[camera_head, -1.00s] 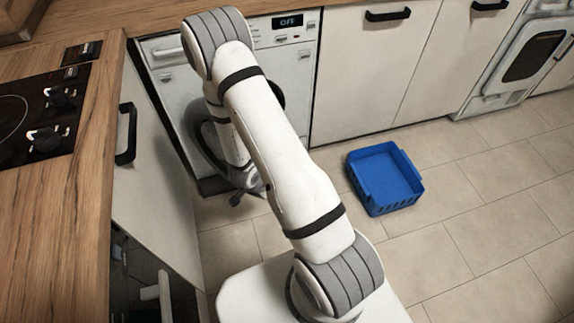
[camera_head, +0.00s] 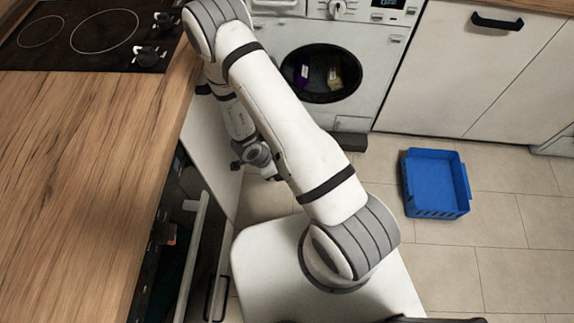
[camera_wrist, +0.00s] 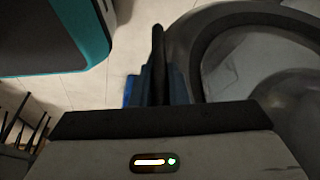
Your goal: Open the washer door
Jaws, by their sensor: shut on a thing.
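The white washer (camera_head: 384,45) stands at the back. Its round opening (camera_head: 320,75) is uncovered, and purple and pale items show in the dark drum. The washer door is swung well away from the opening; in the head view my arm hides it. In the wrist view the door's grey ring and glass (camera_wrist: 232,68) fill the right side, close to my gripper (camera_wrist: 159,65). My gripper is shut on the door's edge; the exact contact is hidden. In the head view my gripper (camera_head: 262,165) is low, left of the opening, partly behind my arm.
A blue basket (camera_head: 436,184) stands on the tiled floor to the right. Tiled floor around the basket is clear.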

